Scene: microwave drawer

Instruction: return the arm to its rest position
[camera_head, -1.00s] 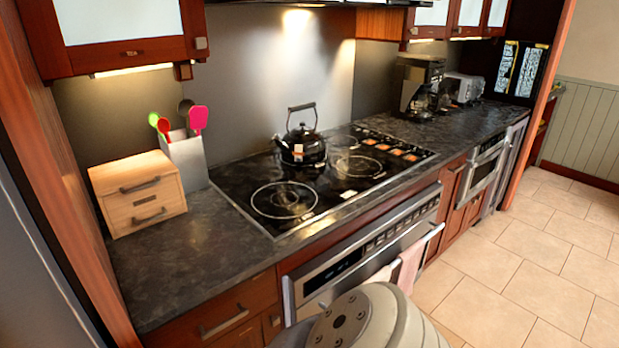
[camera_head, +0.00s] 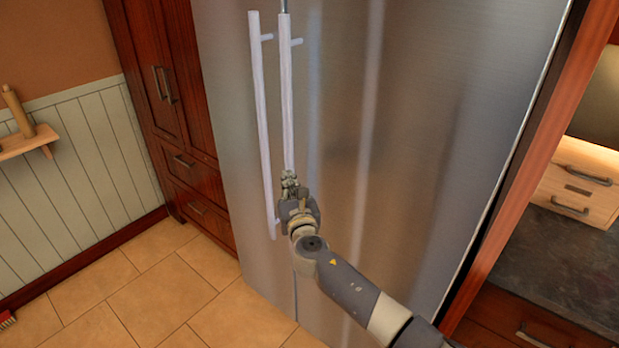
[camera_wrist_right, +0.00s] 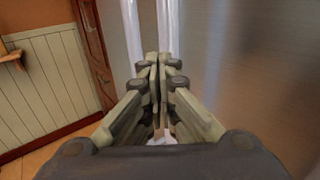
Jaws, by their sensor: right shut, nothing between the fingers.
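My right arm reaches out from the lower right of the head view. Its right gripper (camera_head: 289,182) is in front of the steel fridge (camera_head: 420,120), over the lower part of the right one of two long vertical handles (camera_head: 286,95). In the right wrist view the gripper fingers (camera_wrist_right: 158,75) are together with nothing between them, and the two handles rise behind them. Whether the fingers touch the handle I cannot tell. The fridge doors look shut. My left gripper is not in view.
A dark wood cabinet (camera_head: 165,110) stands left of the fridge. A small wall shelf (camera_head: 28,142) holds a wooden object. A counter (camera_head: 560,265) with a wooden drawer box (camera_head: 578,182) is at the right. The tiled floor (camera_head: 130,300) at lower left is mostly clear.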

